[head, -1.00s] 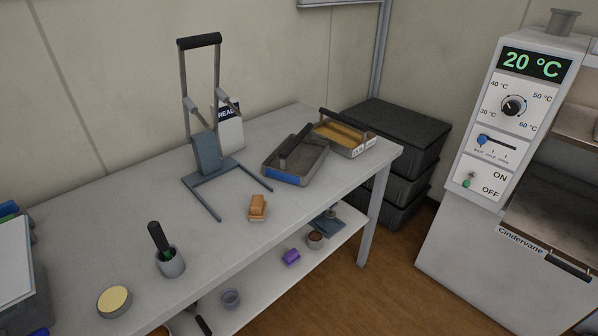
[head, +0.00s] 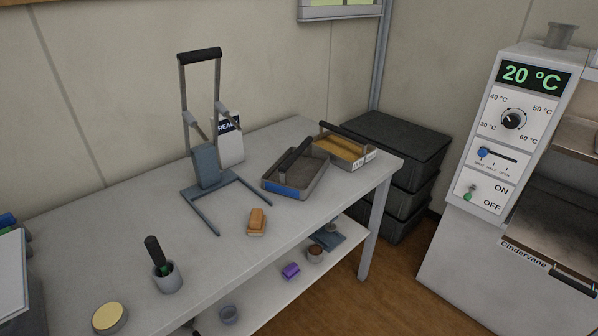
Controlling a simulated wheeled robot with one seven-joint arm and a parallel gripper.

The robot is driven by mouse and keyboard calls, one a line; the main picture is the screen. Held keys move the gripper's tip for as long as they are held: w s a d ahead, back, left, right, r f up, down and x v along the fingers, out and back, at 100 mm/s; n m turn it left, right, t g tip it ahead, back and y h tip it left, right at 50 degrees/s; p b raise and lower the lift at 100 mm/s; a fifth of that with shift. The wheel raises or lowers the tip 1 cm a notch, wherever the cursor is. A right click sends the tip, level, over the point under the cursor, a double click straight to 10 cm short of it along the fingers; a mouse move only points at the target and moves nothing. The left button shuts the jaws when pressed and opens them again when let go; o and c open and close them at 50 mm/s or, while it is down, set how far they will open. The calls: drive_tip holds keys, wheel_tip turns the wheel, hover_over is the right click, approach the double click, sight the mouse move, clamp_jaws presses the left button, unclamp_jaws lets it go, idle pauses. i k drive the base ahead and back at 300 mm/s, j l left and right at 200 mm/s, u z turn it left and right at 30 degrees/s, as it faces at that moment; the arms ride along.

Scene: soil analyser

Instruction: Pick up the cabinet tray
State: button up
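Two handled trays sit side by side at the right end of the bench; I cannot tell which is the cabinet tray. One is a dark grey tray (head: 289,189) with a black handle and a blue patch on its front. The other, behind it to the right, is a tray (head: 358,166) with tan contents, a dark handle and a white label, too small to read. The cabinet (head: 487,135) stands at the right, showing 20 °C, with dials, an ON/OFF switch and a partly visible dark interior. My gripper is not in view.
On the bench (head: 125,209) stand a grey frame press (head: 206,167), an orange-brown block (head: 256,222), a cup with a black-handled tool (head: 165,277) and a round yellow-topped tin (head: 110,317). Black crates (head: 405,150) are stacked beyond the bench. Wooden floor (head: 395,268) is open between bench and cabinet.

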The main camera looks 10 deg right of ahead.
sight(297, 173)
drive_tip(key=i+l+z, duration=0.2)
drive_tip(key=i+l, duration=0.9)
drive_tip(key=i, duration=0.15)
